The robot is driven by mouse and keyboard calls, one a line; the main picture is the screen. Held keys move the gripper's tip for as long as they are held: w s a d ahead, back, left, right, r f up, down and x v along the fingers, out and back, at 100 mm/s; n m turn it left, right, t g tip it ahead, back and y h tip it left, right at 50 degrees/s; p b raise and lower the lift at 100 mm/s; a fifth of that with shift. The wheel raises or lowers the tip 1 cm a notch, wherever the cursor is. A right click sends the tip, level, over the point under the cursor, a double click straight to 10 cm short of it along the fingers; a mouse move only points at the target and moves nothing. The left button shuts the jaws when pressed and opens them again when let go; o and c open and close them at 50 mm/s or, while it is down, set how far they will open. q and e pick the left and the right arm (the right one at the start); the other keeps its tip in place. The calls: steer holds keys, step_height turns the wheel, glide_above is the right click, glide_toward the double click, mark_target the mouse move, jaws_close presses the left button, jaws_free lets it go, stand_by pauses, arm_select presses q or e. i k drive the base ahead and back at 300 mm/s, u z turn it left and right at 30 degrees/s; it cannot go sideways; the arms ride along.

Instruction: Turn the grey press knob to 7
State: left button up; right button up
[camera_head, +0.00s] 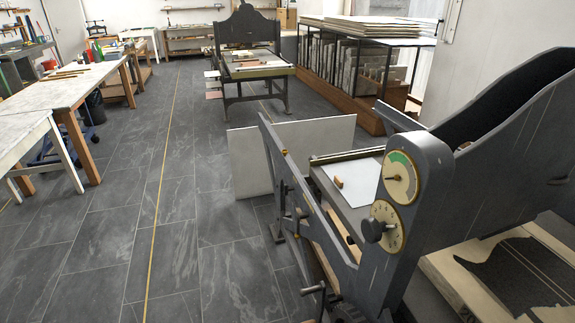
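The grey press knob (373,230) sticks out from the lower round dial (395,236) on the upright grey panel of the press at the right. Figures ring this dial, but they are too small to read, and I cannot tell which one the knob points to. Above it is a second dial (402,168) with a green arc and a dark pointer. Neither of my grippers shows in the head view, and nothing touches the knob.
The grey press frame (310,205) fills the right foreground, with a crank handle (318,290) low at its front. A white board (240,160) leans behind it. Worktables (60,92) stand at the left. The tiled floor (180,220) between is clear.

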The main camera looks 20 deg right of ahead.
mark_target(372, 231)
steer(key=z, duration=1.2)
steer(key=k, duration=0.1)
